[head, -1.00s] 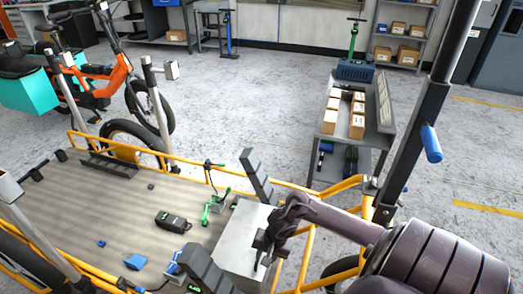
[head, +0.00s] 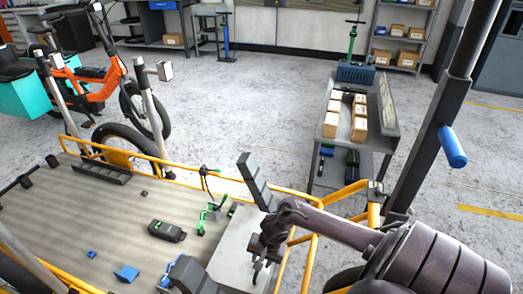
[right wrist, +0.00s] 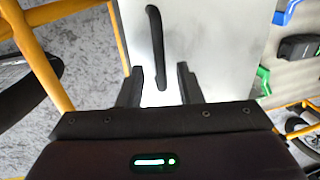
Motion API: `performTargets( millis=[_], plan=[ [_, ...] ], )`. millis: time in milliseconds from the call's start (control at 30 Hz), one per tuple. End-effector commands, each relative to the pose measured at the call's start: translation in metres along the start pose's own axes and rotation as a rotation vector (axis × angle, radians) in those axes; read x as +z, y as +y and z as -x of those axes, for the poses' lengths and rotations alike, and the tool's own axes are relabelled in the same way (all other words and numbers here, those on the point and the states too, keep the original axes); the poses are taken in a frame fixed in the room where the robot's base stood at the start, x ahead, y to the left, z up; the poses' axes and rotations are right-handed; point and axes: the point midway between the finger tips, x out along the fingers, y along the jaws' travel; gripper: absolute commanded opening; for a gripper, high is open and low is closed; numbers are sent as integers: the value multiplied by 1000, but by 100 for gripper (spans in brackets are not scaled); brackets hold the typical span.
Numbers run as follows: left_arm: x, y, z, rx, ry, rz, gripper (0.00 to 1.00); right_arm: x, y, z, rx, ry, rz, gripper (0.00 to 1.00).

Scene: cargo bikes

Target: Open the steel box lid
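The steel box (head: 230,252) is pale grey, with its lid down, at the right end of the cargo bed in the head view. The right wrist view shows the lid (right wrist: 215,45) from above, with a black bar handle (right wrist: 155,45) on it. My right gripper (head: 260,277) is over the box and hides part of it. In the right wrist view its two fingers (right wrist: 157,88) are apart, one on each side of the handle's lower end. I cannot tell whether they touch the handle. My left gripper is not in view.
The cargo bed (head: 80,225) has a yellow tube rail. A black case (head: 167,231), green tool (head: 203,220) and blue pieces (head: 127,273) lie on it. Dark upright blocks (head: 256,182) stand near the box. A cart with cartons (head: 331,125) stands beyond; floor around it is clear.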

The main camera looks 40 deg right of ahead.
Motion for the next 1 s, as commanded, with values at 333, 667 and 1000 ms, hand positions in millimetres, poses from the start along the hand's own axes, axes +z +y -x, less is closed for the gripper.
performTargets(
  millis=[333, 667, 1000],
  plan=[
    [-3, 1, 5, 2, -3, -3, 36, 0, 0, -4, 0, 1, 0, 32],
    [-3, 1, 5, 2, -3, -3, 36, 0, 0, -4, 0, 1, 0, 0],
    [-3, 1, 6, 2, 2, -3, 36, 0, 0, -3, 3, 1, -1, 0]
  ],
)
